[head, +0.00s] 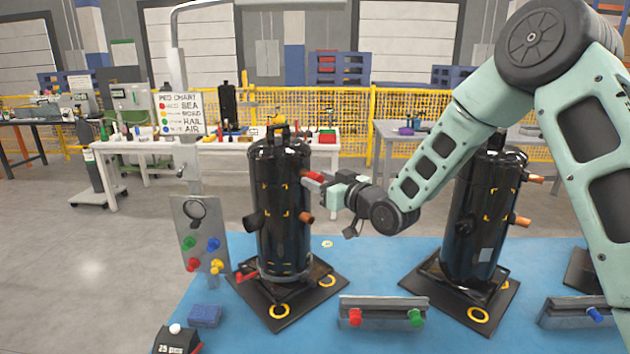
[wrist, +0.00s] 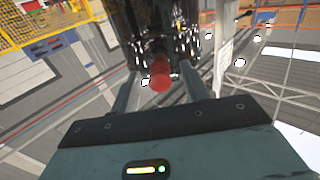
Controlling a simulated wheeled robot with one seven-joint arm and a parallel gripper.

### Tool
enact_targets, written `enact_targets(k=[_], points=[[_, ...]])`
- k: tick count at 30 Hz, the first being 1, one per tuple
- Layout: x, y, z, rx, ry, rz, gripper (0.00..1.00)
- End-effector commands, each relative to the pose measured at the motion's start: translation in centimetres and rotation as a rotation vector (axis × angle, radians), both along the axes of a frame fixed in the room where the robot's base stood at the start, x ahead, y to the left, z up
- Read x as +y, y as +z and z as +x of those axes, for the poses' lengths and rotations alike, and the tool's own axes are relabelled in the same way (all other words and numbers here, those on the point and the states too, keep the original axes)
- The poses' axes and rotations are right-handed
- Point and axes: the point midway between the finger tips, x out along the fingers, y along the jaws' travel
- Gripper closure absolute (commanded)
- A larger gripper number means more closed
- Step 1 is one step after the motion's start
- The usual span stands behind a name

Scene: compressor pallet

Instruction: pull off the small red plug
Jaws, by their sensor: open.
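A red plug (head: 312,177) sits on the upper right side of the left black compressor (head: 280,205). My gripper (head: 327,182) is beside that compressor at the plug's height. In the wrist view the red plug (wrist: 160,76) lies between the two spread fingers of my gripper (wrist: 160,84), with the black compressor (wrist: 155,25) behind it. The jaws are open, and gaps show on both sides of the plug. Another red piece (head: 246,276) is low at the left compressor's base. I cannot tell from size alone which red piece is the small plug.
A copper stub (head: 306,218) is below the plug. A second compressor (head: 482,215) stands to the right, partly behind my arm. A rack (head: 384,302) with red and green plugs is in front. A post panel (head: 200,232) with coloured plugs and a chart (head: 183,113) stands left.

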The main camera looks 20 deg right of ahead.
Motion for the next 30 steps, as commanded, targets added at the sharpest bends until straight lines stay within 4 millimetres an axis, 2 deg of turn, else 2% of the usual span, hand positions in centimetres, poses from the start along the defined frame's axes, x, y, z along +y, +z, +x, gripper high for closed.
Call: enact_targets(k=[2,3,7,8,17,30], points=[[0.0,0.0,0.0,0.0,0.0,0.0,0.55],[0.0,0.0,0.0,0.0,0.0,0.0,0.6],[0.0,0.0,0.0,0.0,0.0,0.0,0.96],[0.0,0.0,0.0,0.0,0.0,0.0,1.0],[-0.1,0.0,-0.2,0.0,0.0,0.0,1.0],[-0.9,0.0,-1.7,0.0,-0.001,-0.001,1.0]])
